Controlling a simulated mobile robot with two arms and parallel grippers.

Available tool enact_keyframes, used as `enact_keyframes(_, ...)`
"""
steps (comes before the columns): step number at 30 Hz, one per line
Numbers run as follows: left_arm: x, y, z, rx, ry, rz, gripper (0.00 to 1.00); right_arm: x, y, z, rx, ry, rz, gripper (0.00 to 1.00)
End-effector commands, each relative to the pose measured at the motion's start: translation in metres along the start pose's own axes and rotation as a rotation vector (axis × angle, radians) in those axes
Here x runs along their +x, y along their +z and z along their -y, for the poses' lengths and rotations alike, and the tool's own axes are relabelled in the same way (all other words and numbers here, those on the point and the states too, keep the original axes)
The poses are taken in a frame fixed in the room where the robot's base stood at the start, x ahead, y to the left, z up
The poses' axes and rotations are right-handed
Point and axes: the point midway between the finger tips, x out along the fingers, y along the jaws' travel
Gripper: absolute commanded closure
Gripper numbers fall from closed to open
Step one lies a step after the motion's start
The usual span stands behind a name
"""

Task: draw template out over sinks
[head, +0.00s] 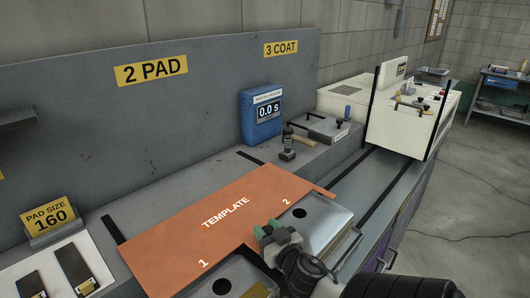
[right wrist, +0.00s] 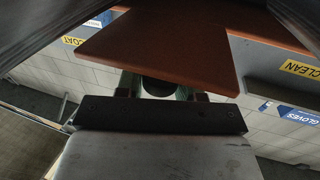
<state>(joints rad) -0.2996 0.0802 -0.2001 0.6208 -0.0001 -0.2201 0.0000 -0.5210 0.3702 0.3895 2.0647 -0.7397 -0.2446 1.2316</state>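The orange template (head: 180,232) lies flat on the bench, marked 1 and 2 at its ends. Two grey metal sinks, one at centre (head: 325,215) and one at the bottom (head: 228,285), sit along its near side. My right gripper (head: 270,231) is at the template's near edge, between the sinks, its green fingertips apart. In the right wrist view the template (right wrist: 165,48) spreads above the fingers (right wrist: 157,88), with a dark round shape between them. I cannot tell whether they touch it. My left gripper is not in view.
A blue timer box (head: 261,115) reading 0.0 s and a small tool (head: 288,145) stand behind the template. A pad-size stand (head: 48,218) is at left. A cream machine (head: 400,115) stands at the far right.

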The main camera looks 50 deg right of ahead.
Motion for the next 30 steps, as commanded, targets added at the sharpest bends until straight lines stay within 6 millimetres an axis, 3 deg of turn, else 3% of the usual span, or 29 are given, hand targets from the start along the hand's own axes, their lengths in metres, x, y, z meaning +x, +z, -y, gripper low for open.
enact_keyframes(1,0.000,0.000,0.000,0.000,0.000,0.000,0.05,-0.001,0.001,0.000,0.000,0.001,0.003,0.55)
enact_keyframes(4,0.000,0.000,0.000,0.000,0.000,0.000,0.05,0.000,0.001,0.000,0.000,0.001,0.002,0.40)
enact_keyframes(14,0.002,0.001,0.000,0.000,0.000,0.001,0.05,-0.004,0.002,0.000,0.001,0.001,0.002,0.40)
enact_keyframes(24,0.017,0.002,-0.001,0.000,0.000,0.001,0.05,-0.057,0.004,-0.001,0.002,0.004,0.004,0.40)
enact_keyframes(30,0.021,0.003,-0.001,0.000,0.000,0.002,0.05,-0.075,0.002,-0.001,0.001,0.003,0.002,0.40)
